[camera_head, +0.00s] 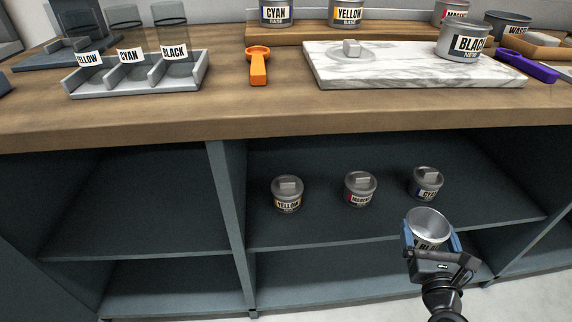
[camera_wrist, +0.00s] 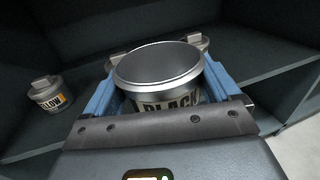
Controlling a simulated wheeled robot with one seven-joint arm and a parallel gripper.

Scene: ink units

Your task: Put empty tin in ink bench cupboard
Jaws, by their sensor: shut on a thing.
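My gripper (camera_head: 432,248) is shut on an open, empty tin (camera_head: 428,222) with a label that reads BLACK in part. The tin is upright between the blue fingers, and in the wrist view the tin (camera_wrist: 158,66) shows a bare metal inside. It is at the front of the ink bench cupboard's right bay, near the shelf (camera_head: 330,232). I cannot tell whether it touches the shelf. On that shelf stand lidded tins: yellow (camera_head: 287,194), magenta (camera_head: 360,189) and one labelled cyan in part (camera_head: 427,183). The held tin is in front of the last one.
On the bench top a BLACK NEW tin (camera_head: 464,42) and a loose lid (camera_head: 351,49) rest on a marble slab (camera_head: 420,78). An orange scoop (camera_head: 258,66) and a labelled tray (camera_head: 140,88) lie left. The cupboard's left bay (camera_head: 130,205) is empty. A divider (camera_head: 228,200) separates the bays.

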